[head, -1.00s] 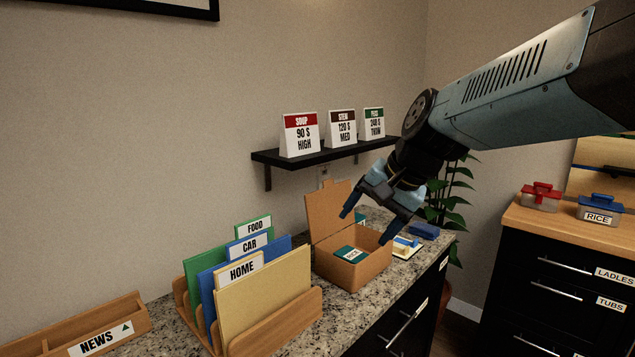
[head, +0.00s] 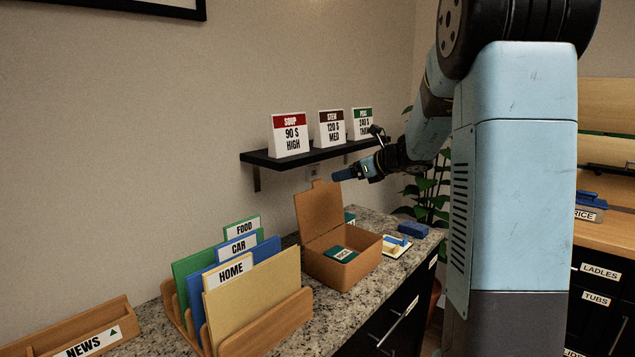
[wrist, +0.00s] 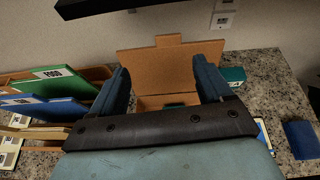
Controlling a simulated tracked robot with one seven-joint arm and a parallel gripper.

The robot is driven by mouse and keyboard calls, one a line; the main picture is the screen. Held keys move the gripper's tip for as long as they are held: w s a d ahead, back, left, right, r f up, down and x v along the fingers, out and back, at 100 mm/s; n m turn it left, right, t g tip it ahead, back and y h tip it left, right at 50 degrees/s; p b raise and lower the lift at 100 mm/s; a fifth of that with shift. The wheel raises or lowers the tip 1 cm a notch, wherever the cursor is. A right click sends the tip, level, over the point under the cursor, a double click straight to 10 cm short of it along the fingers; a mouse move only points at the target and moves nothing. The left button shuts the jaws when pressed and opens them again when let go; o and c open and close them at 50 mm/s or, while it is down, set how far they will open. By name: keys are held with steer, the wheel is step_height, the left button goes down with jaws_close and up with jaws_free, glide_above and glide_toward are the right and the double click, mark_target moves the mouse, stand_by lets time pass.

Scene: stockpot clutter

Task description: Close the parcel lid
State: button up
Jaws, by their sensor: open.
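The parcel is a brown cardboard box (head: 352,272) on the granite counter. Its lid (head: 319,211) stands up, open, at the back of the box, with a small tab on its top edge. A dark green packet (head: 341,254) with a white label lies inside. My gripper (head: 340,176) is above and behind the box near the lid's top, pointing left, its fingers apart and empty. In the wrist view the lid (wrist: 166,66) shows between the two fingers of my gripper (wrist: 163,80); I cannot tell whether they touch it.
A wooden file rack (head: 272,322) with folders stands left of the box. A black wall shelf (head: 300,155) with several price cards hangs above. A blue block (head: 413,229) and a small tray (head: 395,246) lie to the right.

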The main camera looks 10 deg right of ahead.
mark_target(319, 180)
steer(key=shift+m, duration=0.4)
steer(key=x, duration=0.9)
steer(key=w+d+x, duration=0.1)
steer(key=x, duration=0.4)
steer(key=shift+w+r, duration=0.1)
steer(key=shift+d+t, duration=0.1)
steer(key=shift+t, duration=0.2)
steer(key=c, duration=1.4)
